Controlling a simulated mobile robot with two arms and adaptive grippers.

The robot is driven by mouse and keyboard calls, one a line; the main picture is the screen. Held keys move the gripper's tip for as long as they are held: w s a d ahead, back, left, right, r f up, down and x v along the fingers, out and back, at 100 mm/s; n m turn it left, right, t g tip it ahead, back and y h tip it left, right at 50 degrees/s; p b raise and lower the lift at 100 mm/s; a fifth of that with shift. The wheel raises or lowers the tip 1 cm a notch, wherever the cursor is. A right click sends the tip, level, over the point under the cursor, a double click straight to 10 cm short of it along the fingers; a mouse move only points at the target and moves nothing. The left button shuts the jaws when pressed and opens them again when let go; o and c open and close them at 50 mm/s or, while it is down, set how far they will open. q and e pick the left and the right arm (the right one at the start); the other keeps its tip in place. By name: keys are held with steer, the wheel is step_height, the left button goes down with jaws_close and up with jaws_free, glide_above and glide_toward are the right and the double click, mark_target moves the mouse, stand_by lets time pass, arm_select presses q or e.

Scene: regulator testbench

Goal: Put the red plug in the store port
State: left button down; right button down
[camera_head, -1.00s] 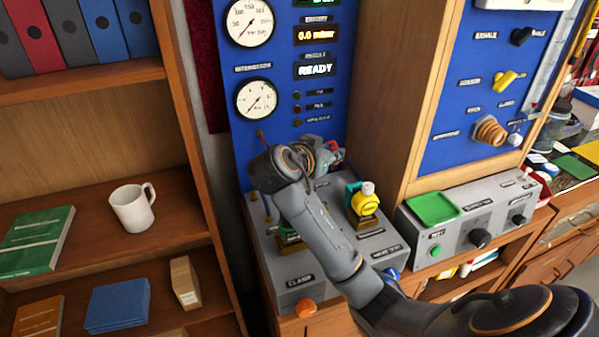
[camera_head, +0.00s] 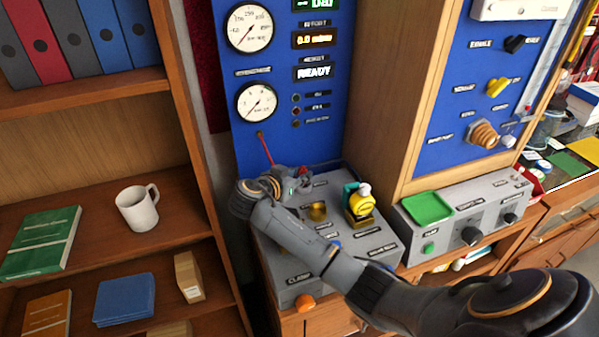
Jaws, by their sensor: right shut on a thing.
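My right gripper (camera_head: 298,183) is over the back left of the grey bench unit (camera_head: 373,245), below the gauges. It is shut on a small red piece, which I take to be the red plug (camera_head: 304,171); the fingers hide most of it. I cannot tell whether it touches the unit. A brass fitting (camera_head: 317,211) stands on the unit just in front of the gripper. The labels on the unit are mostly too small to read, so I cannot pick out the store port. My left gripper is out of view.
A thin red rod (camera_head: 265,148) stands behind my wrist at the blue panel. A yellow and teal fitting (camera_head: 360,203) stands right of the gripper. An orange knob (camera_head: 305,302) is at the unit's front. A display reads READY (camera_head: 316,73). A shelf with a white mug (camera_head: 138,208) is left.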

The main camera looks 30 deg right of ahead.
steer(key=shift+f, duration=0.1)
steer(key=c, duration=1.6)
jaws_free()
steer(key=shift+f, duration=0.1)
steer(key=o, duration=0.5)
steer(key=shift+c, duration=0.2)
steer(key=shift+a+r, duration=0.1)
steer(key=shift+r, duration=0.25)
steer(key=b+v, duration=0.3)
steer(key=v, duration=0.8)
steer(key=shift+s+a, duration=0.15)
steer(key=shift+a, duration=0.25)
steer(key=shift+r, duration=0.1)
